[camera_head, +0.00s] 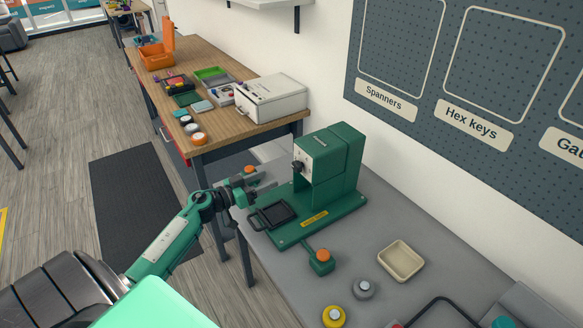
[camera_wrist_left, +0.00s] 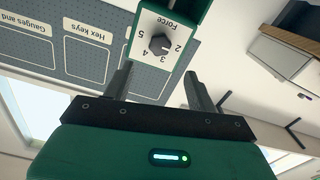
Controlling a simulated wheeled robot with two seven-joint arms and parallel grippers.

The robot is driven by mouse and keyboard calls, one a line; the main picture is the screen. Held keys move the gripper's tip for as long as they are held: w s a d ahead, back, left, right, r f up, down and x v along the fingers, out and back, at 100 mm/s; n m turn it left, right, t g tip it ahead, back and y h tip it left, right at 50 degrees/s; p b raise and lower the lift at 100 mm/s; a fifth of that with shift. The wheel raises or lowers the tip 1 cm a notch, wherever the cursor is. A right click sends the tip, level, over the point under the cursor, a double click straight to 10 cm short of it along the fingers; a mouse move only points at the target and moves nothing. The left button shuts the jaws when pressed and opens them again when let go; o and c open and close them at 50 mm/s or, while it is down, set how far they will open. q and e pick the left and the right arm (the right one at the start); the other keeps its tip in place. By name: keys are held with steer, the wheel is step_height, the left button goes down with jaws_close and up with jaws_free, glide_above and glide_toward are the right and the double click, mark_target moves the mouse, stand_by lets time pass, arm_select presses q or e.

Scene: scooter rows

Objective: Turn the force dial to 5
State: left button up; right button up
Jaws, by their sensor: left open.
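The green press-like machine (camera_head: 330,165) stands on the grey bench. Its force dial (camera_head: 298,166) is a dark knob on a pale plate on the machine's front. In the left wrist view the dial (camera_wrist_left: 159,45) shows close, with the word Force and the numbers 2 to 5 around it. I cannot tell for sure which number the knob points at. My left gripper (camera_head: 268,185) is open and empty, in front of and a little below the dial. In the wrist view its fingers (camera_wrist_left: 159,76) are apart, with the dial beyond them. My right gripper is not in view.
The machine's base has a black-framed tray (camera_head: 272,214) and an orange-topped lever (camera_head: 321,257). A beige dish (camera_head: 401,261), a grey knob-like piece (camera_head: 363,288) and a yellow one (camera_head: 334,316) are on the bench. A wooden table (camera_head: 215,122) with a white box (camera_head: 271,98) stands behind.

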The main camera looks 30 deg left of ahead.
mark_target(294, 167)
arm_select(q)
steer(key=p+x, duration=0.1)
steer(key=x, duration=0.9)
steer(key=shift+w+r+p, duration=0.1)
steer(key=shift+p, duration=0.2)
steer(key=c, duration=1)
